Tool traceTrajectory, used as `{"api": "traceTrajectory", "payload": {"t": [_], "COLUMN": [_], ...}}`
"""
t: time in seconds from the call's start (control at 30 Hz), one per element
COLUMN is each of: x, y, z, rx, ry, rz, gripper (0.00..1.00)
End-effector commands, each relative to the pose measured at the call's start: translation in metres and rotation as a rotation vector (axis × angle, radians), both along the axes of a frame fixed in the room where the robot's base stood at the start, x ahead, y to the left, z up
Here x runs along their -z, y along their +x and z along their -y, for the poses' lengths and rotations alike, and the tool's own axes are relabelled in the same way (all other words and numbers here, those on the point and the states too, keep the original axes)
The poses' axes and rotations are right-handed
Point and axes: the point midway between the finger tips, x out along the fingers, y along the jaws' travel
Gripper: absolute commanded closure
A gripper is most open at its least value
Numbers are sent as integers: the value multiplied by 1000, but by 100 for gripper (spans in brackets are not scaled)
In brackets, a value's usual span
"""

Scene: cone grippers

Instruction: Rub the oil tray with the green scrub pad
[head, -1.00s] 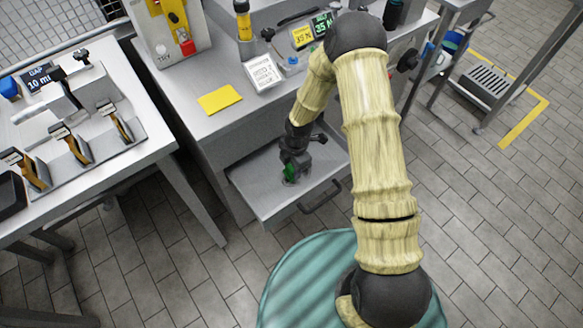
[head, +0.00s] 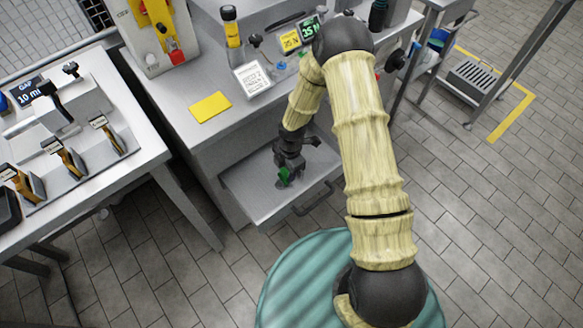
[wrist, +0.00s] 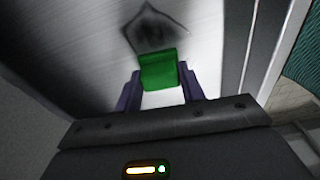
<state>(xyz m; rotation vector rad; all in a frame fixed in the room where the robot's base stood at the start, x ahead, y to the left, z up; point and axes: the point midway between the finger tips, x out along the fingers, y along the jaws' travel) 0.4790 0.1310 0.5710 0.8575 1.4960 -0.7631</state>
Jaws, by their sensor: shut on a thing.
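The oil tray (head: 240,192) is a grey pulled-out drawer below the counter, with a dark handle at its front. My gripper (head: 287,172) points down into it and is shut on the green scrub pad (head: 284,176). In the wrist view the pad (wrist: 158,72) sits between the two purple-grey fingers. A dark smudge (wrist: 153,28) marks the pale tray floor just beyond the pad. The pad is at or very near the tray floor; I cannot tell whether it touches.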

Motion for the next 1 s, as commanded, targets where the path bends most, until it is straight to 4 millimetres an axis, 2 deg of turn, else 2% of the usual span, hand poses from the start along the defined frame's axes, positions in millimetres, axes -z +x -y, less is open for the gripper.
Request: {"api": "traceTrajectory", "payload": {"t": [0.2,0.27,0.33,1.0], "x": [-3,-11,-28,-80], "y": [-2,-1,-1,-2], "z": [-11,-10,-10,-11], "rx": [9,9,9,6], "ry": [0,0,0,0], "rz": [-1,0,2,0], "gripper": [85,85,85,85]}}
